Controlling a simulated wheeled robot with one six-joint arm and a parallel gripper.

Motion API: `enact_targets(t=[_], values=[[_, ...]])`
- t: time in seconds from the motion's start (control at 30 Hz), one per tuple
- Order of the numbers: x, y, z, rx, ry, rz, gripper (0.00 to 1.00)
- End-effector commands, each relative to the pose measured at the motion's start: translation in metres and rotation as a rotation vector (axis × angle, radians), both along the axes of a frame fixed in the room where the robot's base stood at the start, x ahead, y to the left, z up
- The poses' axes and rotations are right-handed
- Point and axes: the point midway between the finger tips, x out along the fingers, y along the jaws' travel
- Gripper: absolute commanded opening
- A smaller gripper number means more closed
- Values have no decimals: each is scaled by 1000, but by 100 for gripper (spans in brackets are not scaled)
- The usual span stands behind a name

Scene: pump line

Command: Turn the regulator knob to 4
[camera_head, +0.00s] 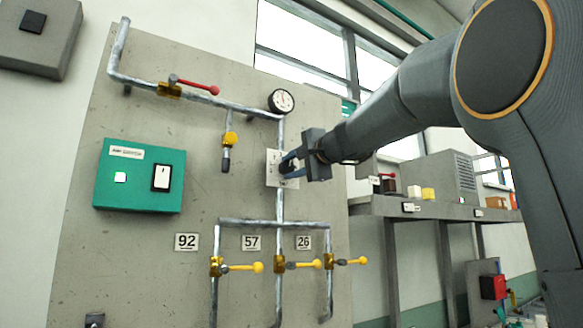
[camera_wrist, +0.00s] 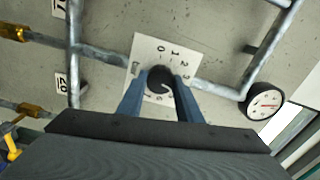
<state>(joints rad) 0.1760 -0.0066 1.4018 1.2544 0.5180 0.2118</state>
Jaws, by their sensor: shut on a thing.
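The regulator knob (camera_wrist: 160,82) is a dark round knob in the middle of a white dial plate (camera_wrist: 145,50) with numbers around it. In the wrist view 0, 1, 2 and 3 are readable; the numbers on the gripper's side are partly hidden by the fingers. My gripper (camera_wrist: 160,90) is shut on the knob, with one blue finger on each side. In the head view the dial plate (camera_head: 273,168) sits on the vertical pipe, and my gripper (camera_head: 288,164) covers the knob. I cannot tell which number the knob points to.
A pressure gauge (camera_head: 281,102) is above the dial. A red-handled valve (camera_head: 200,87) is at upper left. Several yellow-handled valves (camera_head: 245,267) are below, near number tags. A green switch box (camera_head: 139,176) is at left, and a shelf (camera_head: 430,207) at right.

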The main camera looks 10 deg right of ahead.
Motion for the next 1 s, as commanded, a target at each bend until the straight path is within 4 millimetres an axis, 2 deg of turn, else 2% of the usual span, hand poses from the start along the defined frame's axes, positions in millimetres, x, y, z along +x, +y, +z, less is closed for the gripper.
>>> enact_targets(t=[0.2,0.23,0.33,0.67,0.77,1.0], values=[[0,0,-1,-1,2,2,10],[0,0,-1,-1,2,2,35],[0,0,-1,-1,2,1,51],[-2,-1,0,-1,0,0,51],[-11,-5,0,-1,-3,-2,51],[-48,-16,-2,-2,-2,-2,51]])
